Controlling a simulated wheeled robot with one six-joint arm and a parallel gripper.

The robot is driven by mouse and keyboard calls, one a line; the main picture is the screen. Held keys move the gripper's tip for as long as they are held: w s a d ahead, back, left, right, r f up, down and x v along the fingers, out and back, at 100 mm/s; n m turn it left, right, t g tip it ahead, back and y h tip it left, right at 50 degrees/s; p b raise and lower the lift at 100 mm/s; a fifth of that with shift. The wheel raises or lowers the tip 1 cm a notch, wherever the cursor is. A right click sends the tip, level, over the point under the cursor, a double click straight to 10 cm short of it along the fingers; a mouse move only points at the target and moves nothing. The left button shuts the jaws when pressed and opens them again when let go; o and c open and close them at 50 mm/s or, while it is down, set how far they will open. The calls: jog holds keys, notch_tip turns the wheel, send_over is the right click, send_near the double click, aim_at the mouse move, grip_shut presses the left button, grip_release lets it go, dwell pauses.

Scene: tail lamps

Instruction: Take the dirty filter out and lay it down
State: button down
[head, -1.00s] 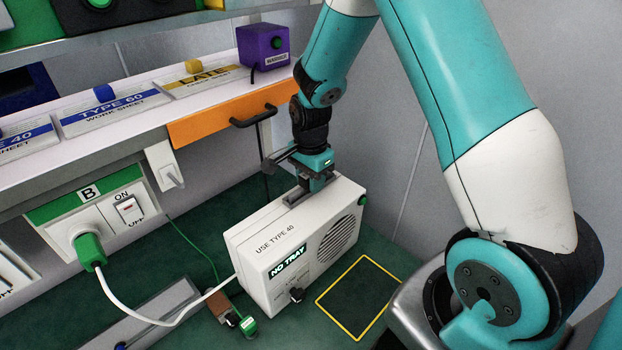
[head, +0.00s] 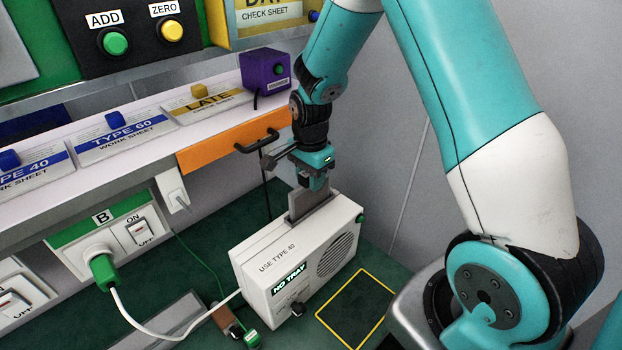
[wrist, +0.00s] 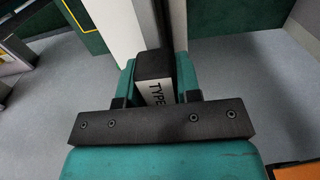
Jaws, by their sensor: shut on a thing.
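The dirty filter (head: 309,204) is a dark grey flat panel standing partly out of the slot in the top of the white box (head: 275,255). Its lower part is hidden inside the box. The box reads "USE TYPE 40" and "NO TRAY". My gripper (head: 314,183) is above the slot, shut on the filter's top edge. In the wrist view the filter (wrist: 155,72), with a label starting "TYPE", sits between my fingers.
A yellow-outlined square (head: 357,306) on the green surface, right of the box, is empty. A white cable runs from the box to a green plug (head: 103,268) at socket B. An orange drawer front (head: 225,147) with a black handle is close behind my wrist.

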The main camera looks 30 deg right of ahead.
jog(key=shift+r+p, duration=2.55)
jog(key=shift+r, duration=1.15)
jog(key=shift+r+p, duration=0.2)
jog(key=shift+p, duration=0.1)
jog(key=shift+f, duration=0.1)
